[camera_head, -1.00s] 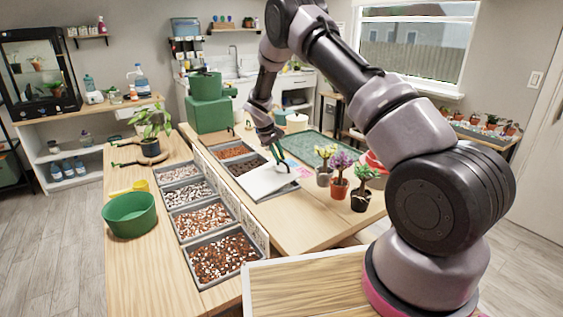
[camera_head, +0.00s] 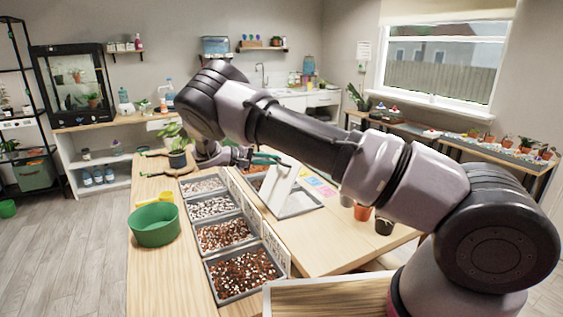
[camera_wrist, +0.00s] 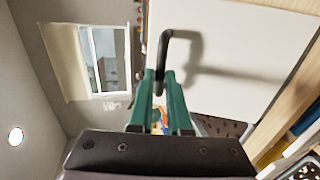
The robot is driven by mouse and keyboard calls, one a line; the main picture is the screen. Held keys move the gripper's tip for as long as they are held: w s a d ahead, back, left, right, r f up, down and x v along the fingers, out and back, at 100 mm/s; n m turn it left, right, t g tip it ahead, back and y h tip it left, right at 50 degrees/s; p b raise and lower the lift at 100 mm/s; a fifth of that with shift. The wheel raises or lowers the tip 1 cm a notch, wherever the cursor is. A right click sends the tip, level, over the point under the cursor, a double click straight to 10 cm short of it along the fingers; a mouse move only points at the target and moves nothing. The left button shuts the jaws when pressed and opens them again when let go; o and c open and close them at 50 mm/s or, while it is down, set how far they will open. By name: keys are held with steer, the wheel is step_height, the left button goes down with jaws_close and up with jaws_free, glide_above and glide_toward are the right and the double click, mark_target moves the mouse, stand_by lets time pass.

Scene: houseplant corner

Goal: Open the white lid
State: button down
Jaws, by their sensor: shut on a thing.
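The white lid (camera_head: 279,191) stands tilted steeply up over a grey bin (camera_head: 303,211), its lower edge at the bin. Its white face also fills the upper right of the wrist view (camera_wrist: 235,55). My gripper (camera_head: 270,158) is at the lid's upper part, with green fingers. In the wrist view my gripper (camera_wrist: 160,85) is shut on the lid's black bent handle (camera_wrist: 166,50). The lid hides part of the bin's inside in the head view.
Several grey bins of soil mix (camera_head: 243,273) line the table's left side. A green bowl (camera_head: 155,226) stands left of them. Potted plants (camera_head: 384,226), partly hidden by my arm, stand right of the lid. Bare tabletop (camera_head: 310,248) lies in front.

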steer(key=shift+h, duration=0.6)
steer(key=v, duration=0.2)
steer(key=f+v, duration=0.1)
steer(key=v, duration=0.1)
steer(key=shift+s+a, duration=0.25)
steer(key=shift+s, duration=0.05)
steer(key=shift+s+f, duration=0.1)
steer(key=c, duration=0.9)
jaws_free()
steer(key=shift+o, duration=0.2)
steer(key=v, duration=1)
steer(key=shift+a, duration=0.35)
